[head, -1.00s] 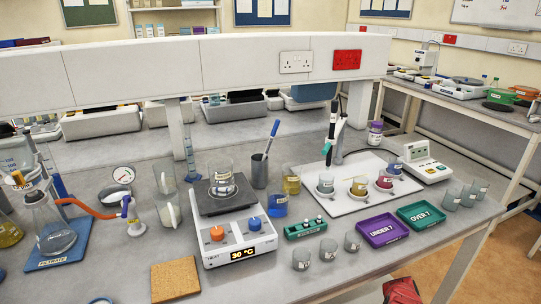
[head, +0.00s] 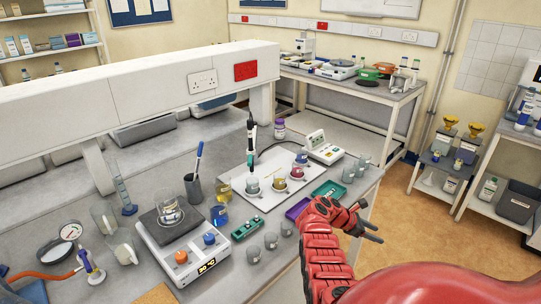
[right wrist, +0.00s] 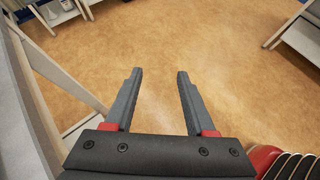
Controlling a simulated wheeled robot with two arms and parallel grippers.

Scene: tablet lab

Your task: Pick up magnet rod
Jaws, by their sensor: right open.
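A thin white-and-blue rod (head: 199,155) stands tilted in a dark grey cup (head: 194,191) behind the hotplate stirrer; it looks like the magnet rod, but I see no label. My right gripper (head: 376,231) is in front of the bench's right part, well to the right of the rod, pointing right. In the right wrist view the two fingers of my right gripper (right wrist: 158,75) are apart with only floor between them. The rod does not show in that view. My left gripper is not in view.
The hotplate stirrer (head: 183,242) with a beaker (head: 169,211) on it stands in front of the cup. A white board (head: 262,200) with several small beakers lies to the right. A green rack (head: 245,228) and loose beakers stand nearer. A shelf overhangs the bench's back.

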